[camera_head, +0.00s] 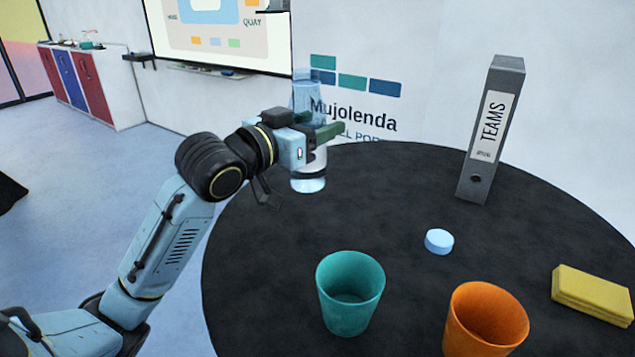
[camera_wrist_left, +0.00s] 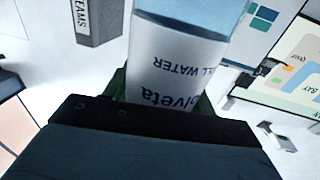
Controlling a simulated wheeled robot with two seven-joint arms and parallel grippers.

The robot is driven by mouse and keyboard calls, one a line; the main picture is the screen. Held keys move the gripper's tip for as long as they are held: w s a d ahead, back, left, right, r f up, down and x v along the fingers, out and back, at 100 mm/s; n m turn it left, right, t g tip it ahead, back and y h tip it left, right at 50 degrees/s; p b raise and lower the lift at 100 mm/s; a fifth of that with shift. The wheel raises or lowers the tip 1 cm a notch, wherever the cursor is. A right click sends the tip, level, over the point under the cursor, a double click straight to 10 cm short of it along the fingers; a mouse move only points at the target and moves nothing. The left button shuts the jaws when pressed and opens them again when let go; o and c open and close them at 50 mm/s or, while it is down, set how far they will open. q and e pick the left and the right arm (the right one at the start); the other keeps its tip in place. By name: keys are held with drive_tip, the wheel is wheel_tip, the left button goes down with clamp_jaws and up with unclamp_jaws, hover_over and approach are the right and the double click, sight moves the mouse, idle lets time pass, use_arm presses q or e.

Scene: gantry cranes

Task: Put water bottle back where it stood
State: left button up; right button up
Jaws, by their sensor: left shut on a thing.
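A clear, bluish water bottle (camera_head: 309,177) is upright at the far left part of the round black table. My left gripper (camera_head: 318,138) is shut on it around the middle and hides part of its body. I cannot tell whether its base touches the table or hangs just above it. In the left wrist view the bottle (camera_wrist_left: 178,75) fills the space between the fingers, with its white label reading upside down. My right gripper is not in view.
The black table (camera_head: 400,205) also holds a grey TEAMS binder (camera_head: 490,130), a light blue disc (camera_head: 439,241), a teal cup (camera_head: 350,292), an orange cup (camera_head: 485,320) and a yellow block (camera_head: 593,294). The table between bottle and binder is clear. A white wall stands behind.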

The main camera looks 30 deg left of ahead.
sight(314, 165)
use_arm(q)
drive_tip(key=f, duration=0.3)
drive_tip(key=shift+s, duration=0.25)
drive_tip(key=shift+w+f+b, duration=0.1)
drive_tip(key=shift+f+b, duration=0.3)
drive_tip(key=shift+f, duration=1.7)
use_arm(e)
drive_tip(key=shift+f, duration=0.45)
use_arm(q)
drive_tip(key=shift+f, duration=0.1)
drive_tip(key=o, duration=1.1)
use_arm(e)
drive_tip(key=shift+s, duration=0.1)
